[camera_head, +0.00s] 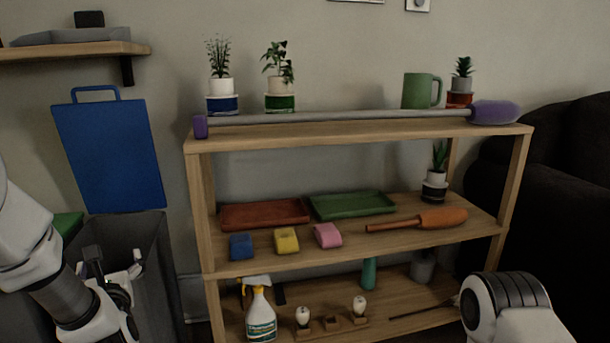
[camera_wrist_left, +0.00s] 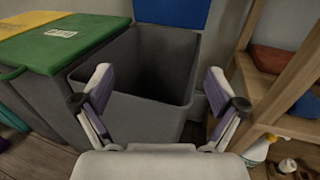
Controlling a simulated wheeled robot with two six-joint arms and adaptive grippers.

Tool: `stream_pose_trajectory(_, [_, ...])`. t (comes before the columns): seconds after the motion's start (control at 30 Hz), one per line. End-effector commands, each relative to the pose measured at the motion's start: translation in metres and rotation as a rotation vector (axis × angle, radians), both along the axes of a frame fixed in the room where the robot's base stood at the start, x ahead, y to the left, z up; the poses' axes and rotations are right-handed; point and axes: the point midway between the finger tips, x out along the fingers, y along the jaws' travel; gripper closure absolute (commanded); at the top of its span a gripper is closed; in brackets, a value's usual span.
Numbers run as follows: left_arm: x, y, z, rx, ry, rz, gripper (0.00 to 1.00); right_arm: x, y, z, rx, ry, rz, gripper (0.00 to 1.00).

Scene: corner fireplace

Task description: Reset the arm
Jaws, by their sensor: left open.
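My left gripper (camera_head: 114,262) is at the lower left of the head view, over the grey bin (camera_head: 155,265) with the raised blue lid (camera_head: 108,155). In the left wrist view, its two fingers stand wide apart, and the open gripper (camera_wrist_left: 158,82) has nothing between them. The open grey bin (camera_wrist_left: 150,115) lies beyond and below the fingers there, its inside dark. A white link of my right arm (camera_head: 500,305) shows at the lower right of the head view; the right gripper is not in view.
A wooden shelf unit (camera_head: 350,133) stands right of the bin, holding potted plants, a green mug (camera_head: 421,90), a long duster (camera_head: 494,112), trays and a spray bottle (camera_head: 260,315). A green-lidded bin (camera_wrist_left: 66,42) adjoins the grey one. A dark sofa (camera_head: 560,190) is at right.

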Motion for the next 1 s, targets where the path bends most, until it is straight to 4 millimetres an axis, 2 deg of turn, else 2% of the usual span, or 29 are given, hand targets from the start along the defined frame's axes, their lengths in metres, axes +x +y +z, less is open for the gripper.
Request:
stream_pose_trajectory(0.27, [-0.010, -0.006, -0.060, 0.011, 0.152, -0.013, 0.05, 0.000, 0.000, 0.020, 0.000, 0.000, 0.001, 0.60])
stream_pose_trajectory(0.47, [-0.035, -0.019, -0.121, 0.021, 0.323, -0.060, 0.05, 0.000, 0.000, 0.036, 0.000, 0.001, 0.001, 0.60])
stream_pose_trajectory(0.57, [-0.056, -0.031, -0.157, 0.066, 0.469, -0.114, 0.05, -0.001, 0.000, 0.045, 0.000, 0.002, 0.002, 0.60])
stream_pose_trajectory(0.67, [-0.087, -0.044, -0.199, 0.174, 0.676, -0.211, 0.05, -0.001, 0.000, 0.054, 0.000, 0.002, 0.002, 0.60])
stream_pose_trajectory(0.77, [-0.137, -0.064, -0.246, 0.384, 0.967, -0.407, 0.05, -0.001, 0.000, 0.067, 0.000, 0.003, 0.003, 0.60])
stream_pose_trajectory(0.8, [-0.163, -0.073, -0.264, 0.503, 1.097, -0.529, 0.05, -0.001, 0.000, 0.071, 0.000, 0.003, 0.003, 0.60])
stream_pose_trajectory(0.9, [-0.225, -0.093, -0.298, 0.826, 1.344, -0.889, 0.05, -0.001, 0.001, 0.079, 0.000, 0.003, 0.005, 0.60])
stream_pose_trajectory(1.0, [-0.276, -0.109, -0.315, 1.159, 1.450, -1.287, 0.05, -0.001, 0.001, 0.082, 0.000, 0.004, 0.005, 0.60])
